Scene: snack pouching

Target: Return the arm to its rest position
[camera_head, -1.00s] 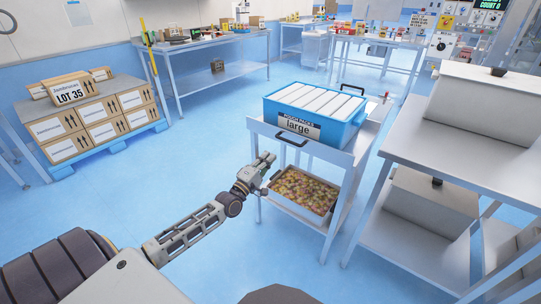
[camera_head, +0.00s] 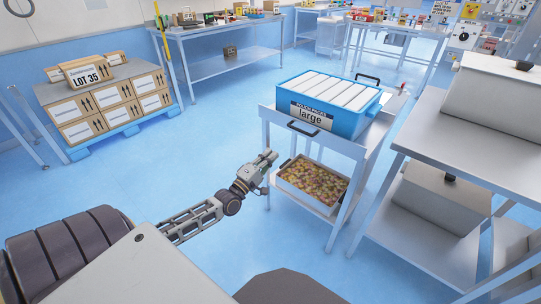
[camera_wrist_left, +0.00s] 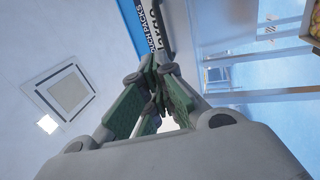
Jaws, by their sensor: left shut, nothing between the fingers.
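My left gripper (camera_head: 266,158) is shut and empty in the head view. It is in the air in front of the left side of the metal cart (camera_head: 350,150). In the left wrist view its green-padded fingers (camera_wrist_left: 155,85) come together at the middle. My left arm comes in from the lower left and is stretched forward. My right gripper is in neither view.
A blue bin of pouches marked "large" (camera_head: 318,122) stands on the cart, with a tray of snacks (camera_head: 290,178) on its lower shelf. A steel table (camera_head: 440,130) with grey boxes is at right. Stacked cartons (camera_head: 85,132) stand at left. Blue floor (camera_head: 190,160) between is clear.

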